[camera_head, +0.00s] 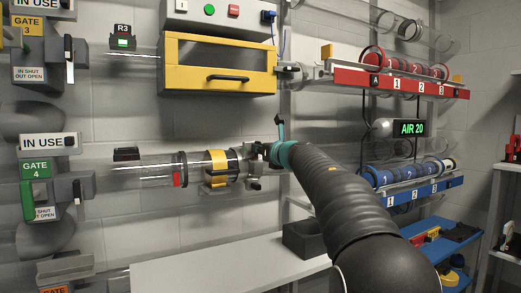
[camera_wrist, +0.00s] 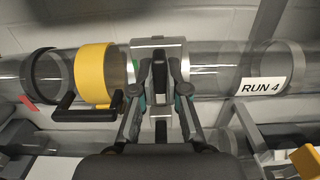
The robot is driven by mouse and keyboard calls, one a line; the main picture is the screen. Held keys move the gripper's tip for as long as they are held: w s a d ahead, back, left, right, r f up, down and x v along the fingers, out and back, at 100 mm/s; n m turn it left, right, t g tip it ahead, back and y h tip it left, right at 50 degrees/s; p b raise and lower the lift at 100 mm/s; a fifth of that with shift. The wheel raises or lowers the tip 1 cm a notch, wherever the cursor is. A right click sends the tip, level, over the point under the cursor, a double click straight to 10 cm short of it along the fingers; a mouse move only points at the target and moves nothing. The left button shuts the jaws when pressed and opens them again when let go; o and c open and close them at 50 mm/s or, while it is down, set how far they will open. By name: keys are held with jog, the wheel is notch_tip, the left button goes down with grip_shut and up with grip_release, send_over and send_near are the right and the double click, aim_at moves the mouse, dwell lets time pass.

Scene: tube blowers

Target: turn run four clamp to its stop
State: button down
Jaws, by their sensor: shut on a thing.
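The run four tube is clear and lies level on the wall. In the wrist view its RUN 4 label (camera_wrist: 262,87) sits right of the clamp, a silver collar (camera_wrist: 174,50) around the tube. A dark upright clamp handle (camera_wrist: 159,72) stands in front of the collar. My gripper (camera_wrist: 160,92) is shut on this handle, its two fingers on either side. In the head view my gripper (camera_head: 262,152) is at the right end of the tube (camera_head: 158,172), and my arm hides part of the clamp. A small green mark (camera_wrist: 130,70) shows left of the collar.
A yellow band (camera_wrist: 94,72) with a black handle (camera_wrist: 78,112) is left of the clamp. The GATE 4 unit (camera_head: 36,190) is at the left. A yellow-framed box (camera_head: 220,65) hangs above. Red (camera_head: 400,80) and blue (camera_head: 415,190) racks are at the right, with a pale bench (camera_head: 215,268) below.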

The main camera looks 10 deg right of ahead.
jog(key=shift+r+p, duration=0.1)
jog(key=shift+p, duration=0.2)
jog(key=shift+w+d+f+m+p, duration=0.1)
jog(key=shift+m+p, duration=1.65)
jog(key=shift+m, duration=1.2)
jog(key=shift+s+d+f+m+p, duration=0.1)
jog(key=shift+m+p, duration=1.6)
jog(key=shift+m, duration=1.3)
jog(key=shift+w+d+f+m+p, duration=0.1)
jog(key=shift+m+p, duration=1.65)
jog(key=shift+m, duration=1.2)
jog(key=c, duration=1.2)
grip_release()
jog(key=v, duration=1.2)
